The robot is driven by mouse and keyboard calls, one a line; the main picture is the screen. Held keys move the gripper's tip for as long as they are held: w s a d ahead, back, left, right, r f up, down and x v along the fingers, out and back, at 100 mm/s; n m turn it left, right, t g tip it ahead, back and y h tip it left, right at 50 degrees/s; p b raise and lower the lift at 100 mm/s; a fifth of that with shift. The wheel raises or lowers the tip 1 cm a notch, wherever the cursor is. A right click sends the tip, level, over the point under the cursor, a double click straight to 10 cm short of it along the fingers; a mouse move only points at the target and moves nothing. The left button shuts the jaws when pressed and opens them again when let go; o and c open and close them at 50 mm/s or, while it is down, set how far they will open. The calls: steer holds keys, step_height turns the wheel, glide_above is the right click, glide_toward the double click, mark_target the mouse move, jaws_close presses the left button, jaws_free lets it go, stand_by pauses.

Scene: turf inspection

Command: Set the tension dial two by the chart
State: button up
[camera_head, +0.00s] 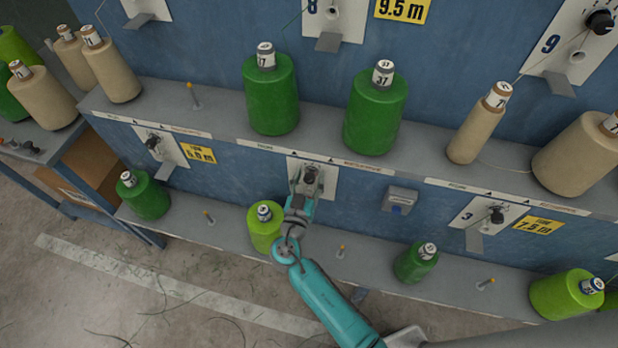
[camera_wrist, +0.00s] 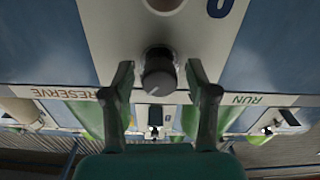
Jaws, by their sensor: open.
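A dark round dial (camera_head: 311,172) sits on a white plate (camera_head: 325,163) in the lower row, between a dial on the left and the one marked 3. Its number is hidden in the head view. In the wrist view the dial knob (camera_wrist: 159,75) stands between my two fingers, with a gap visible on both sides. My gripper (camera_head: 306,187) is open around the dial; it also shows in the wrist view (camera_wrist: 160,82). A blue numeral (camera_wrist: 218,8) is cut off at the top of the wrist view. I cannot make out a chart.
A light green spool (camera_head: 263,232) stands close left of my gripper on the lower shelf (camera_head: 325,250). Dark green spools (camera_head: 272,95) stand on the shelf above. A grey box (camera_head: 400,200) is on the wall to the right. The dial marked 3 (camera_head: 496,216) is farther right.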

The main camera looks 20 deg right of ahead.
jaws_close()
steer(key=shift+n, duration=0.3)
steer(key=n, duration=0.3)
steer(key=shift+a+n, duration=0.1)
steer(key=shift+n, duration=0.2)
steer(key=n, duration=0.3)
steer(key=shift+n, duration=0.3)
steer(key=n, duration=0.4)
steer(key=shift+w+f, duration=0.1)
steer(key=shift+a+n, duration=0.1)
steer(key=shift+n, duration=1.8)
